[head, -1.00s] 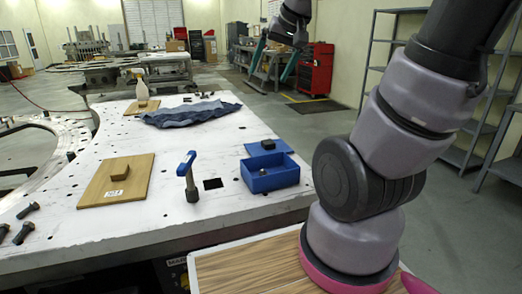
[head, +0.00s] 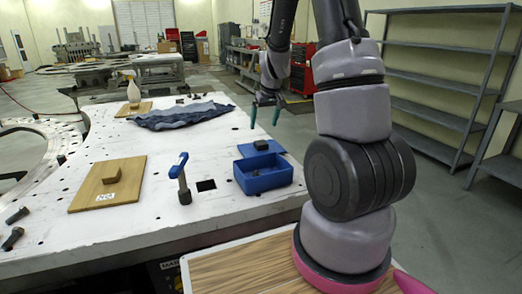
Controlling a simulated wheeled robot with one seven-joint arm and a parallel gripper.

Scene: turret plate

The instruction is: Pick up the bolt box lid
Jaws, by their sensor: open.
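The bolt box lid (head: 278,147) is a flat blue plate with a dark block-like knob (head: 261,145) on top. It lies on the white plate just behind the open blue bolt box (head: 264,183); the box hides part of its near edge. A small dark item shows inside the box. My gripper (head: 266,115) has teal fingers, spread apart and empty, pointing down. In the picture it hangs above the lid, with a clear gap between the fingertips and the knob.
Grey shelves (head: 440,75) stand at right.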

